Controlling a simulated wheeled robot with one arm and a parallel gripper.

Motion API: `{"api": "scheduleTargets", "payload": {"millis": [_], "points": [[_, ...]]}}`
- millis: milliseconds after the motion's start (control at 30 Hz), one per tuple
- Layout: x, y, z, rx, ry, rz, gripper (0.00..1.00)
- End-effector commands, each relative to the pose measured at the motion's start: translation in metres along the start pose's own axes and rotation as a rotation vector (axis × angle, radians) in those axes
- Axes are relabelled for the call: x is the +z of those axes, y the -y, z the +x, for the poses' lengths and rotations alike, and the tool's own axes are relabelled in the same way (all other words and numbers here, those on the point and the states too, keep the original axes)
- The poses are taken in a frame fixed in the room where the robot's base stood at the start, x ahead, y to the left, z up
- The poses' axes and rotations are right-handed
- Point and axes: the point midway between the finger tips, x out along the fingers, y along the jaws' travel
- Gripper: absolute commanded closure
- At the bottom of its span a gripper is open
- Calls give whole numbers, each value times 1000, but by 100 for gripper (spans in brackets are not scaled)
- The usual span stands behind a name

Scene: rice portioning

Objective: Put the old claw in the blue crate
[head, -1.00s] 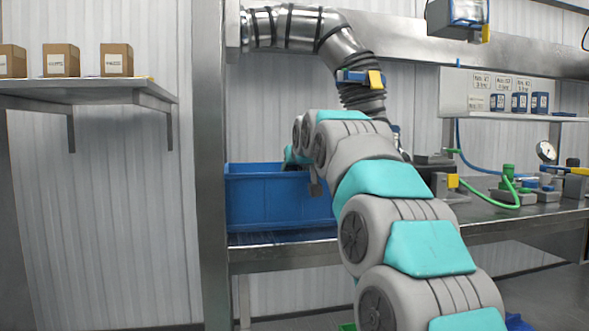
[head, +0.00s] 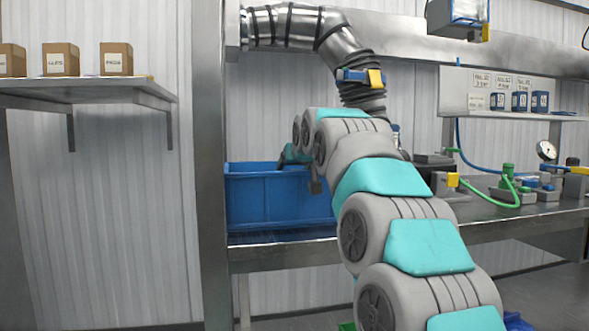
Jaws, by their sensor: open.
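The blue crate (head: 265,205) stands on the metal bench, left of the middle, with its open top facing up. My arm reaches from the lower right to the crate. My gripper (head: 298,174) is at the crate's right part, by its rim, with dark finger parts showing apart. It is open, and my arm links partly hide it. I cannot see the old claw in this view. The crate's inside is mostly hidden by its front wall and my arm.
A steel post (head: 209,180) stands just left of the crate. A ribbed metal duct (head: 318,28) bends down behind my arm. Green and blue hoses, a gauge (head: 546,150) and fittings crowd the bench at right. Boxes (head: 60,59) sit on the left shelf.

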Motion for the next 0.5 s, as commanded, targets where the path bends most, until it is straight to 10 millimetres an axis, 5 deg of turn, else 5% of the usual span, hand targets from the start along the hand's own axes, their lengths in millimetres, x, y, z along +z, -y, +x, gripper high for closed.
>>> {"api": "scheduleTargets", "payload": {"millis": [500], "points": [[-6,0,-71,0,-5,-1,25]]}}
